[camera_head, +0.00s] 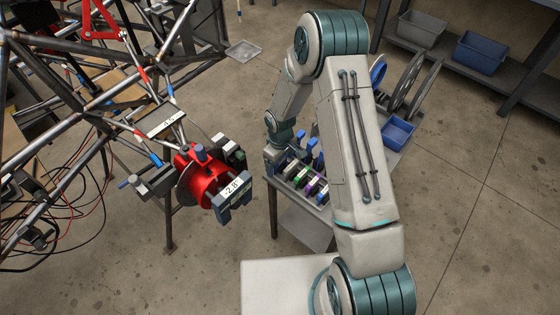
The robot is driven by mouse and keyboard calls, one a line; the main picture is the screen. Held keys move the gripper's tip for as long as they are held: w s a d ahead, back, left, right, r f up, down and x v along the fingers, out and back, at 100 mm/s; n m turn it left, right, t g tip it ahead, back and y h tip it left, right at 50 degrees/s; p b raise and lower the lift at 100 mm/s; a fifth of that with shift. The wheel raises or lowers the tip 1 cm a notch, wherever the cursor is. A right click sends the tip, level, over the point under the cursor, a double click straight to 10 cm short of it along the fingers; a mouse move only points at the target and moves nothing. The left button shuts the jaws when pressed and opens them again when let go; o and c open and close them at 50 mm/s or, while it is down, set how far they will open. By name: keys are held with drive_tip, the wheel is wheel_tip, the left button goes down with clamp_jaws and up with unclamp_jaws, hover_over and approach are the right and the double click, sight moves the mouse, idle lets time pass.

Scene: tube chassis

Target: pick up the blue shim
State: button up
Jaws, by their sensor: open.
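I cannot single out the blue shim with certainty. A row of small coloured pieces (304,182), among them blue, green, purple and white ones, stands on a small side table beside my arm. Blue upright pieces (317,160) rise at the back of that row, partly hidden by my arm. My gripper (272,160) points down at the left end of the row, below my wrist. It is open; its fingertips are small and hard to make out, and I see nothing held in it. Whether it touches any piece cannot be told.
A tube chassis (90,140) with a red round unit (203,178) labelled with a number stands at left. A blue bin (398,133) and wheel-like discs (410,82) are right of my arm. A shelf with a grey bin (421,28) and blue bin (480,52) is behind. Floor at right is clear.

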drive_tip(key=c, duration=1.1)
wheel_tip(320, 180, up, 10)
drive_tip(key=shift+r, duration=0.1)
